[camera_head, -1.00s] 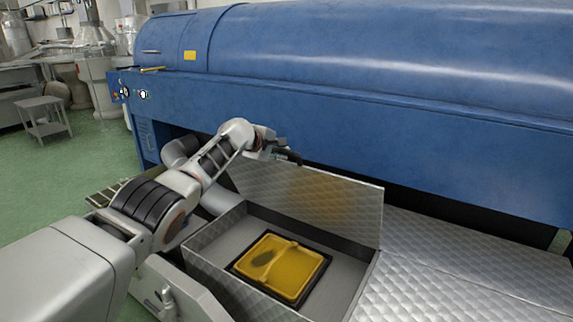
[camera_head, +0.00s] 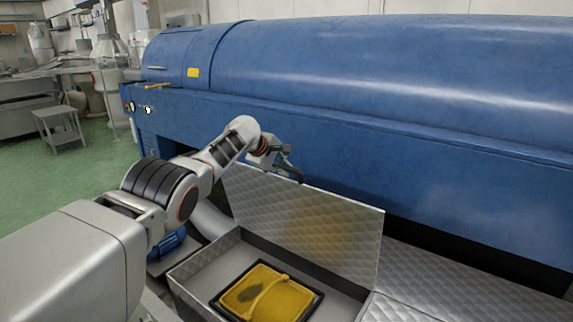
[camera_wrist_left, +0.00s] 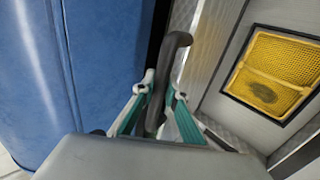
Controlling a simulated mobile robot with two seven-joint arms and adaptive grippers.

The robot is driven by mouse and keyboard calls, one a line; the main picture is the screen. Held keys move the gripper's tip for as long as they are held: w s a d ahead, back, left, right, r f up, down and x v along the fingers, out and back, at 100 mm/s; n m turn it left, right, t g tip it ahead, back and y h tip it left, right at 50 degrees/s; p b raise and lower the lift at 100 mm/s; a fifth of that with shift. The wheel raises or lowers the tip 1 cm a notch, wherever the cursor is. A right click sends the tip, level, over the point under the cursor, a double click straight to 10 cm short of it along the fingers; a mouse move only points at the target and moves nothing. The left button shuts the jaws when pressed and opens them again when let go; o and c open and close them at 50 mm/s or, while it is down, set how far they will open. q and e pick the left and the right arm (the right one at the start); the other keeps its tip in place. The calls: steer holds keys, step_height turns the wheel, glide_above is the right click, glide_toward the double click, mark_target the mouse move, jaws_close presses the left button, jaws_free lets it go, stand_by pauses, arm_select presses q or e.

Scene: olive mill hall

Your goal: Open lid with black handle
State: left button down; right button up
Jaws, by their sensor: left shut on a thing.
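The lid (camera_head: 310,222) is a diamond-patterned metal plate. It stands raised, roughly upright, at the back edge of an open metal box (camera_head: 201,269). Its black handle (camera_wrist_left: 176,48) is a curved bar near the lid's top edge. My left gripper (camera_wrist_left: 161,93) is shut on the handle, with one green-sided finger on each side of it. In the head view the left gripper (camera_head: 283,163) is at the lid's upper left. My right gripper is out of view.
Inside the box lies a yellow mesh tray (camera_head: 285,303) in a black frame. A large blue machine (camera_head: 400,95) rises close behind the lid. Flat diamond-patterned metal (camera_head: 440,280) lies to the right. A small grey table (camera_head: 58,125) stands on the green floor at far left.

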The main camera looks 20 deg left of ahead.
arm_select(q)
steer(key=shift+w+a+r, duration=0.2)
steer(key=shift+w+r, duration=0.1)
steer(key=shift+r, duration=0.05)
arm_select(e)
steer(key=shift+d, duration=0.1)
arm_select(q)
steer(key=c, duration=2.2)
jaws_free()
steer(key=shift+s, duration=0.1)
steer(key=shift+o, duration=0.9)
steer(key=shift+s, duration=0.1)
steer(key=shift+f, duration=0.2)
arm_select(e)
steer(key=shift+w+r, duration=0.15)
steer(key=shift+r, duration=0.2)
arm_select(q)
steer(key=shift+d+f, duration=0.15)
steer(key=shift+s+f, duration=0.1)
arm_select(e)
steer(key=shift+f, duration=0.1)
